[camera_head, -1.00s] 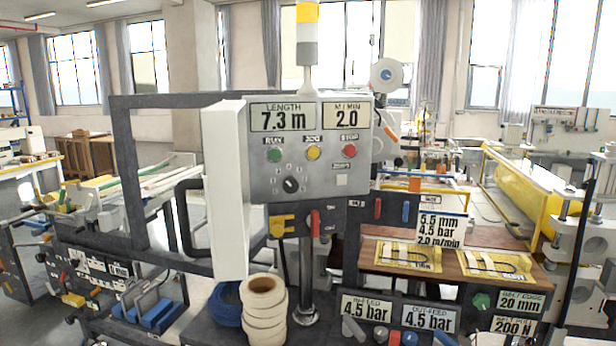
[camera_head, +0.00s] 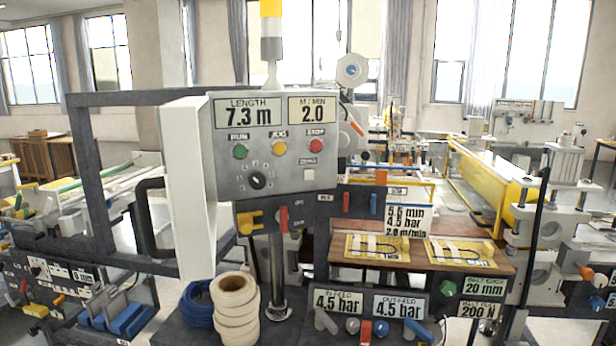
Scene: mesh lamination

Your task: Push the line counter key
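The grey control box (camera_head: 272,148) stands on a post in the middle of the view. Its left display (camera_head: 249,113) reads LENGTH 7.3 m, and its right display (camera_head: 312,110) reads 2.0 M/MIN. A small pale square key (camera_head: 309,174) sits at the lower right of the panel, under a small label that seems to read ZERO. A black rotary knob (camera_head: 257,181) is to its left. Neither gripper is in view.
A white panel (camera_head: 187,190) stands along the box's left side, beside a dark frame (camera_head: 92,190). A wooden board (camera_head: 405,261) with yellow-edged samples lies to the right.

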